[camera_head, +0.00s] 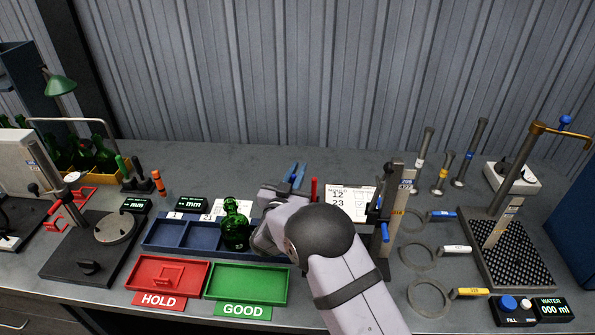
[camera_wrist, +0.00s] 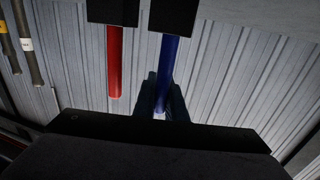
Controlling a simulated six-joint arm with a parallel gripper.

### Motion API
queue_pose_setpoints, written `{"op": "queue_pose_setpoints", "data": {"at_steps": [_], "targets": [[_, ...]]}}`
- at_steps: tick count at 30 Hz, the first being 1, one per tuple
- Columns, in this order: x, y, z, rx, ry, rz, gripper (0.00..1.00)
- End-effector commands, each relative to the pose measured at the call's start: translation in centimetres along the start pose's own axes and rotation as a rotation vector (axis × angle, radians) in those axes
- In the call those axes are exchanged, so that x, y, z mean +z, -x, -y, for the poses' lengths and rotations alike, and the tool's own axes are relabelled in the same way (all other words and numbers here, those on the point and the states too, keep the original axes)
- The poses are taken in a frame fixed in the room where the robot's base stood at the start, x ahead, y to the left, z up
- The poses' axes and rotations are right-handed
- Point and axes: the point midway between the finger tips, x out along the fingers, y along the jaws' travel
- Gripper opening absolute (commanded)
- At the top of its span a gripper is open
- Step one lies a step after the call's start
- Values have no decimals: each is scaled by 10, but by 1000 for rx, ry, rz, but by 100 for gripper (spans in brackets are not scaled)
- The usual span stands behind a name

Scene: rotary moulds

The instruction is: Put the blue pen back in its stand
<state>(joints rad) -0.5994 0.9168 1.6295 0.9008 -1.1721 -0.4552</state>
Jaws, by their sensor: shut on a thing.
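The blue pen (camera_wrist: 168,62) stands out clearly in the wrist view, where the picture is turned over. My gripper (camera_wrist: 162,100) is shut on one end of it. Its other end meets a black block (camera_wrist: 173,15) at the top edge; I cannot tell how deep it sits. The red pen (camera_wrist: 114,62) runs beside it, apart from my fingers, from a second black block (camera_wrist: 113,10). In the head view my gripper (camera_head: 296,176) is behind the blue tray, left of the red pen (camera_head: 313,189). My wrist hides the stand there.
A white mould card (camera_head: 350,202) stands just right of my gripper. A green bottle (camera_head: 235,225) stands in the blue tray (camera_head: 165,235) to its left. The red HOLD tray (camera_head: 140,283) and green GOOD tray (camera_head: 272,286) lie in front. A tall gauge post (camera_head: 394,205) rises at right.

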Motion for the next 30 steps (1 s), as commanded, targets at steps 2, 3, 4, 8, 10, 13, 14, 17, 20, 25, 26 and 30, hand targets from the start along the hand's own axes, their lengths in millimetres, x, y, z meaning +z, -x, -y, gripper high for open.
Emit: {"op": "queue_pose_setpoints", "data": {"at_steps": [2,3,4,8,10,13,14,17,20,25,26,30], "targets": [[2,0,0,0,0,-1,0],[2,0,0,0,0,-1,0],[2,0,0,0,0,-1,0],[2,0,0,0,0,-1,0],[2,0,0,0,0,-1,0],[2,0,0,0,0,0,16],[2,0,0,0,0,0,23],[2,0,0,0,0,0,33],[2,0,0,0,0,0,33],[2,0,0,0,0,0,33],[1,0,0,0,-1,-1,33],[-8,0,0,0,-3,-2,33]]}}
